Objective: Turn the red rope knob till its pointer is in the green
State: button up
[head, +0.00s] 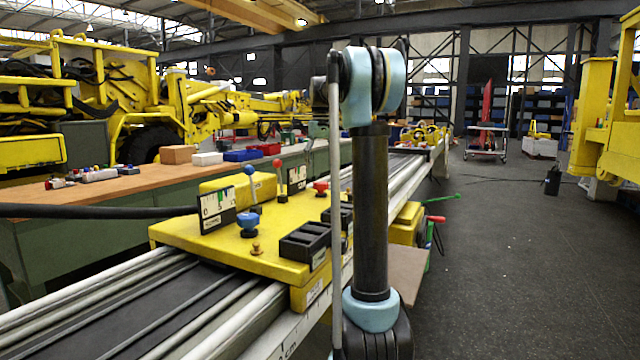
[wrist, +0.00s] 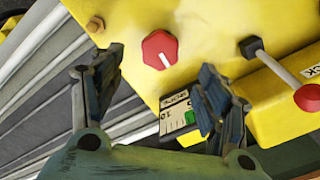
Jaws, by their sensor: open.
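The red knob (wrist: 158,46) is a faceted knob on the yellow panel (wrist: 205,20), with a white pointer line (wrist: 164,60) toward the bottom of the wrist view. It also shows small in the head view (head: 320,185), beside my arm. My gripper (wrist: 161,62) is open and empty. Its two fingers stand left and right of the knob in the picture, apart from it. A white scale label (wrist: 174,119) with a green patch (wrist: 190,117) lies below the knob, partly hidden by the right finger.
A lever with a red ball (wrist: 308,97) stands right of my right finger. In the head view, a blue knob (head: 248,224), a blue-ball lever (head: 250,171), a brass stud (head: 257,249) and black boxes (head: 303,242) crowd the panel. A workbench (head: 120,187) stands behind.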

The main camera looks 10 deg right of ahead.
aim_at(321, 188)
notch_tip(321, 188, down, 7)
jog(key=shift+f, duration=0.1)
dwell(0.3)
jog(key=c, duration=1.1)
jog(key=shift+a, duration=0.15)
